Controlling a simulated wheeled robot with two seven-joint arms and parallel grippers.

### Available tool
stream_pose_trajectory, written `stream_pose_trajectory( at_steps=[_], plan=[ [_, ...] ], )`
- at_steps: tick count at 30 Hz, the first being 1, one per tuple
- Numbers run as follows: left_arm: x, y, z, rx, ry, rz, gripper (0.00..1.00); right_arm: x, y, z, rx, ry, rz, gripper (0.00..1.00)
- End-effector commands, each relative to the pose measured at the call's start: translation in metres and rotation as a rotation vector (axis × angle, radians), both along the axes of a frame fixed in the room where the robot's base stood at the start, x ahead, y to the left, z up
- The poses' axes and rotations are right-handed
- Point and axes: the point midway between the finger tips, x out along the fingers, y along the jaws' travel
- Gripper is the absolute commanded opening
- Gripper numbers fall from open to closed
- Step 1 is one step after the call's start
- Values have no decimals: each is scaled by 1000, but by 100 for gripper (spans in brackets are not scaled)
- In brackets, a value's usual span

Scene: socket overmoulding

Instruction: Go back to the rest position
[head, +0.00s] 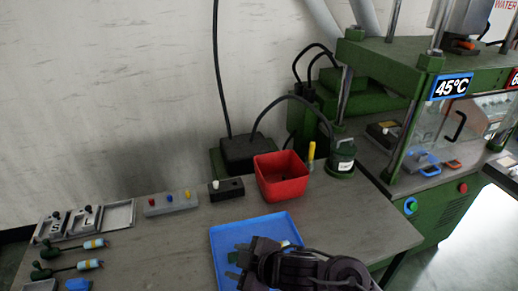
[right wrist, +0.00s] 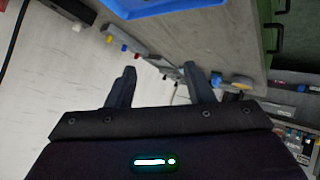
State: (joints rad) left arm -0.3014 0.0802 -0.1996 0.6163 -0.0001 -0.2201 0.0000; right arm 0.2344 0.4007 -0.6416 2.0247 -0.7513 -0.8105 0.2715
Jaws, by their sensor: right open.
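My right gripper (head: 242,262) is in the lower middle of the head view, over the blue tray (head: 222,236), and hides part of it. In the right wrist view its two fingers (right wrist: 158,84) stand apart with nothing between them. The blue tray also shows at the top of that view (right wrist: 150,8). Something small and pale lies in the tray, partly hidden by the gripper. My left gripper is not in view.
A red bin (head: 281,181) stands behind the tray, near a green canister (head: 342,157). A button box (head: 170,204), grey trays (head: 104,218) and green-handled tools (head: 66,269) are at left. A green press (head: 420,75) stands at right. Bare tabletop (head: 160,250) lies left of the tray.

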Motion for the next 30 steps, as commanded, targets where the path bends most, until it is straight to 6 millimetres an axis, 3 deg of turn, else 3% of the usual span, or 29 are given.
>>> stream_pose_trajectory(
  at_steps=[5, 9, 15, 24, 30],
  plan=[
    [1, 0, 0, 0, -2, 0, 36, -5, -65, 5, 57, 126, -418, 47],
    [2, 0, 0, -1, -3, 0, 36, -25, -124, -7, 41, 263, -675, 47],
    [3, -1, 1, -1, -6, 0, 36, -65, -182, -25, 6, 435, -913, 47],
    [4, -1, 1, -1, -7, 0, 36, -130, -240, -40, -45, 660, -1157, 47],
    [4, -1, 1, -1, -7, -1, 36, -118, -239, -89, -61, 678, -1157, 47]
  ],
)
